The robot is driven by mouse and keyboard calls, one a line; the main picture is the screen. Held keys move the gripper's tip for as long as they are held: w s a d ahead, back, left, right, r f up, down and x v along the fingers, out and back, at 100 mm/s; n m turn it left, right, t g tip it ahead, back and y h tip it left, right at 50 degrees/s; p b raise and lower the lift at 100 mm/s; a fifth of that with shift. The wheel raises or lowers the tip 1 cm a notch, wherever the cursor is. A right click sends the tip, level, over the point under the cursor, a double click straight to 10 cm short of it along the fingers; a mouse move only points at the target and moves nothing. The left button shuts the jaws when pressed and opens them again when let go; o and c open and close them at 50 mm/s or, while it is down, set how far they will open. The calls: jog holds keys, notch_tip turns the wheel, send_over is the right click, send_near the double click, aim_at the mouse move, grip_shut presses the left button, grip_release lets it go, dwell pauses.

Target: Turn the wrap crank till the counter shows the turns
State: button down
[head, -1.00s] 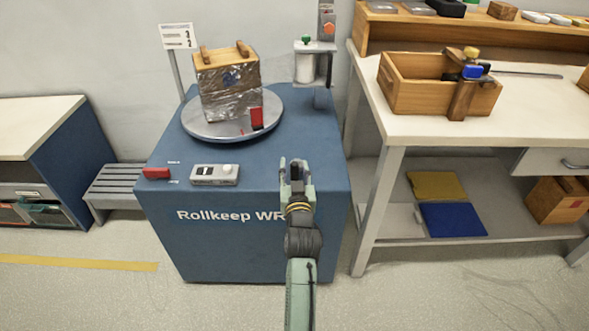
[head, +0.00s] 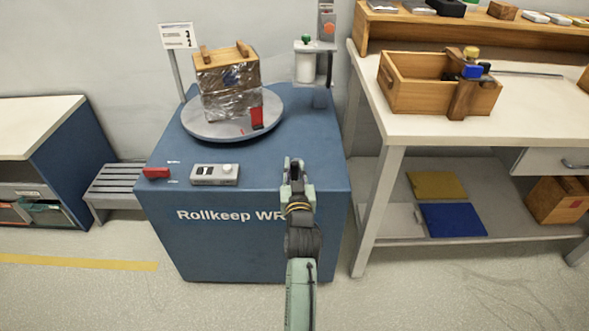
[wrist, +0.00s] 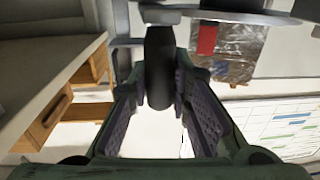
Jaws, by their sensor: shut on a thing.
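My gripper (head: 294,164) is at the front right edge of the blue wrapping machine (head: 230,225), with its fingers closed in. In the wrist view, my gripper (wrist: 160,110) has its two fingers on either side of a dark upright crank handle (wrist: 159,65) and is shut on it. In the head view my gripper hides the handle. A small grey box with a dark display, seemingly the counter (head: 205,171), sits on the machine's front top; its reading is too small to tell. A film-wrapped wooden box (head: 232,85) stands on the grey turntable (head: 200,128).
A red lever (head: 157,173) is at the front left. A white sign (head: 178,36) is at the back. The workbench (head: 420,130) closely flanks the machine on the right.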

jog(key=shift+d, duration=0.55)
jog(key=c, duration=1.4)
grip_release()
jog(key=shift+c, duration=0.2)
